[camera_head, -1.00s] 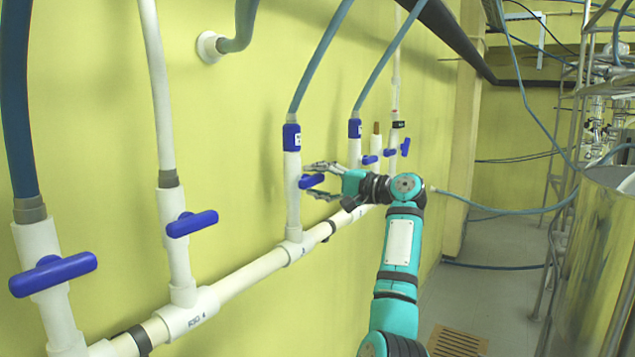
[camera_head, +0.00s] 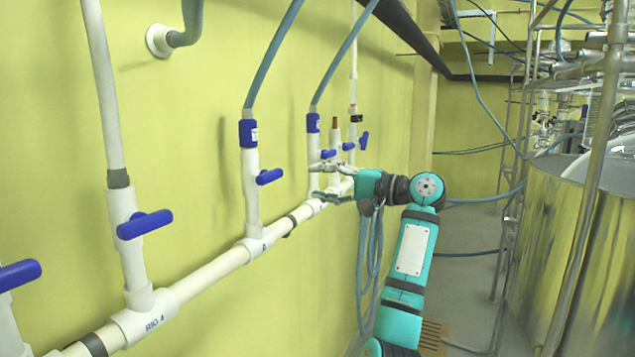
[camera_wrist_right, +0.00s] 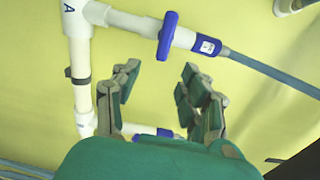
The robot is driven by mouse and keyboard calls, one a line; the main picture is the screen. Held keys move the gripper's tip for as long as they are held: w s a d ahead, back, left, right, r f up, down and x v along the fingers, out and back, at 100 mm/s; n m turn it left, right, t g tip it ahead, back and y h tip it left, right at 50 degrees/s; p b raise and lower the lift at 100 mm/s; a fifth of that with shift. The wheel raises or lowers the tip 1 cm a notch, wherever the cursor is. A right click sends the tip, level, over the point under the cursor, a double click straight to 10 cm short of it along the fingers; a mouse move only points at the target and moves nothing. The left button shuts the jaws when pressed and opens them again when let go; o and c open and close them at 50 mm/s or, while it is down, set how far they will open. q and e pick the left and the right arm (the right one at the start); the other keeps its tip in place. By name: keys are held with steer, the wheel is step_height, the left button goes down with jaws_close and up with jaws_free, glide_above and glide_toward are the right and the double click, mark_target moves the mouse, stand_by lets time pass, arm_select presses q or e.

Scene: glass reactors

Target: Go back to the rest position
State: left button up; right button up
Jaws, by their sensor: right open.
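My right gripper (camera_head: 318,181) is open and empty. In the head view it is at the end of my teal arm, to the right of a blue valve handle (camera_head: 269,176) and in front of the wall pipes. In the right wrist view its two fingers (camera_wrist_right: 155,95) are spread apart, with nothing between them but the yellow wall. A blue valve handle (camera_wrist_right: 167,36) shows beyond the fingertips, apart from them. My left gripper is not in view.
A white pipe manifold (camera_head: 215,268) runs along the yellow wall, with several blue-handled valves and hoses. A large shiny metal vessel (camera_head: 545,240) stands on the right behind metal tubing. Grey floor (camera_head: 470,262) lies between wall and vessel. Hoses hang beside my right arm.

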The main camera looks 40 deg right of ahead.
steer(key=shift+f, duration=0.1)
stand_by(0.3)
